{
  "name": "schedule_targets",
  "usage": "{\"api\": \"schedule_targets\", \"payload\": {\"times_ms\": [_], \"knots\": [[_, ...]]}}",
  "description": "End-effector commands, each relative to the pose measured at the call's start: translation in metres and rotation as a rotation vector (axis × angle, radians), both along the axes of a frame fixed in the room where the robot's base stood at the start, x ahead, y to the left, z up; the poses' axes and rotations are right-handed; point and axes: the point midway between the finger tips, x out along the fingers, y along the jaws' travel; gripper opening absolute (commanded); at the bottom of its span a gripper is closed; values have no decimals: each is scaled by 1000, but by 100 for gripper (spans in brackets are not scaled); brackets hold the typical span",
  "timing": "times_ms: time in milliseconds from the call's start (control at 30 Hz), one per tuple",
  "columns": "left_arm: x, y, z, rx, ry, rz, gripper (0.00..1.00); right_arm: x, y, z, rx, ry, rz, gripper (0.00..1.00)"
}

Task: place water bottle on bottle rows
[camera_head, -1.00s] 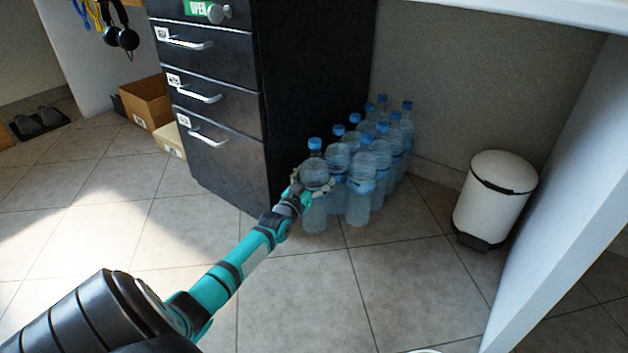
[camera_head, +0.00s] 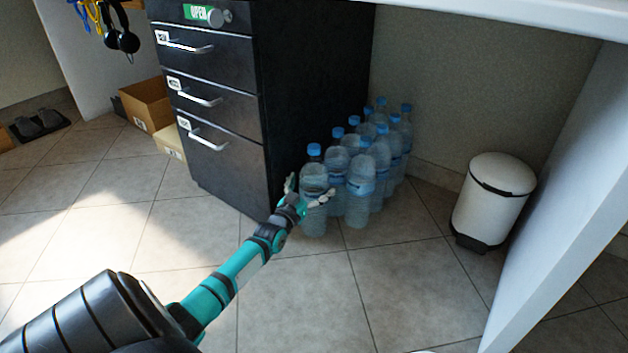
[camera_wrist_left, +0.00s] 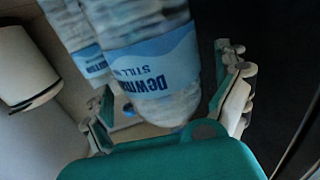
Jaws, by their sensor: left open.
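The water bottle (camera_head: 314,170), clear with a blue cap, stands upright at the front left of the bottle rows (camera_head: 374,150), on the tiled floor. My left gripper (camera_head: 307,193) is open at the near side of this bottle, with its fingers spread to either side. In the left wrist view, the bottle's blue label (camera_wrist_left: 155,65) is close in front of the open left gripper (camera_wrist_left: 170,90). A small gap seems to lie between the fingers and the bottle. Another bottle (camera_wrist_left: 72,35) shows behind it. My right gripper is not in view.
A black drawer cabinet (camera_head: 225,110) stands just left of the bottles. A white bin (camera_head: 492,200) is at the right, near a white panel (camera_head: 565,190). Cardboard boxes (camera_head: 148,103) lie at the left. The floor in front of the bottles is clear.

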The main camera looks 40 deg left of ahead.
Motion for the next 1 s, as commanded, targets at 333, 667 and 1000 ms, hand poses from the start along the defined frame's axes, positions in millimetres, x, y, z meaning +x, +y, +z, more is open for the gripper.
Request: {"api": "schedule_targets", "payload": {"times_ms": [333,667,1000], "knots": [[-72,-20,6,-1,4,0,100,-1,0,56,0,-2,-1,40],[-95,-27,2,-1,-1,0,100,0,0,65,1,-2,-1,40],[-94,-26,1,0,-1,0,100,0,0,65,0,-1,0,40]]}}
